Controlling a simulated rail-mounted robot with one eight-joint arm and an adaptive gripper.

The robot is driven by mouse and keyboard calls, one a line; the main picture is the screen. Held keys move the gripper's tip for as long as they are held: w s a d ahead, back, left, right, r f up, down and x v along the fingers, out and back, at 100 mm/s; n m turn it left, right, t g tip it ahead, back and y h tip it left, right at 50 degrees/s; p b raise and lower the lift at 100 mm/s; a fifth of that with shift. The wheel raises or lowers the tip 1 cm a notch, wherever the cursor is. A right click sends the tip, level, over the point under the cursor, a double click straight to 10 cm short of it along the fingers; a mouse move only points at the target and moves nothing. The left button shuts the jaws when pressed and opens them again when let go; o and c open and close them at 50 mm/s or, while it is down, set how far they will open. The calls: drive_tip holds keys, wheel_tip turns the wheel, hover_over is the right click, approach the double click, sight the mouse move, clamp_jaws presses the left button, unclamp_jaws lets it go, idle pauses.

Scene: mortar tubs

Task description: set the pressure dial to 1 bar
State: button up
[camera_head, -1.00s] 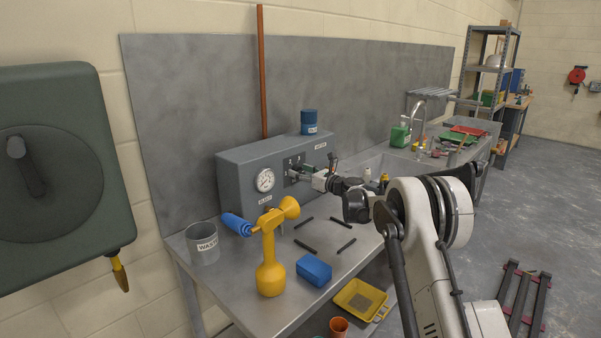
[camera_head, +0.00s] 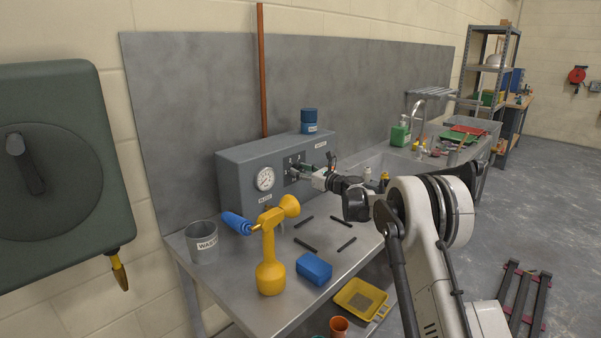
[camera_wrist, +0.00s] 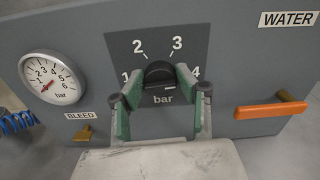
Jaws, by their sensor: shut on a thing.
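The pressure dial (camera_wrist: 158,73) is a black knob on a dark plate marked 1, 2, 3, 4 and "bar" on the grey panel (camera_head: 238,190). My gripper (camera_wrist: 161,80) is shut on the knob, with one green-padded finger on each side. The fingers partly cover the knob and the 1 and 4 marks, and I cannot tell where its pointer stands. In the head view my gripper (camera_head: 303,174) reaches the panel front, and the dial is mostly hidden. The round white gauge (camera_wrist: 49,78) has a red needle toward the low end of its scale.
An orange lever (camera_wrist: 272,109) under the WATER label is right of the dial. A brass bleed fitting (camera_wrist: 85,133) is at lower left. A yellow sprayer (camera_head: 270,277), a blue block (camera_head: 314,269), a waste cup (camera_head: 203,243) and several dark rods are on the bench in front.

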drive_tip(key=n+b, duration=0.2)
drive_tip(key=n, duration=0.2)
drive_tip(key=shift+s+f+n+b, duration=0.1)
drive_tip(key=shift+f+n+b, duration=0.05)
drive_tip(key=shift+n+b, duration=0.25)
drive_tip(key=n+b, duration=0.1)
drive_tip(key=n, duration=0.3)
drive_tip(key=shift+a+n, duration=0.1)
drive_tip(key=shift+n, duration=0.2)
drive_tip(key=n+b, duration=0.1)
drive_tip(key=n, duration=0.3)
drive_tip(key=shift+f+n+b, duration=0.1)
drive_tip(key=shift+n+b, duration=0.2)
drive_tip(key=shift+b, duration=0.05)
drive_tip(key=n+b, duration=0.1)
drive_tip(key=n, duration=0.8)
drive_tip(key=shift+f, duration=0.1)
drive_tip(key=n, duration=0.3)
drive_tip(key=shift+n+b, duration=0.3)
drive_tip(key=shift+b, duration=0.1)
drive_tip(key=n, duration=0.4)
drive_tip(key=shift+f, duration=0.1)
drive_tip(key=shift+n, duration=2.2)
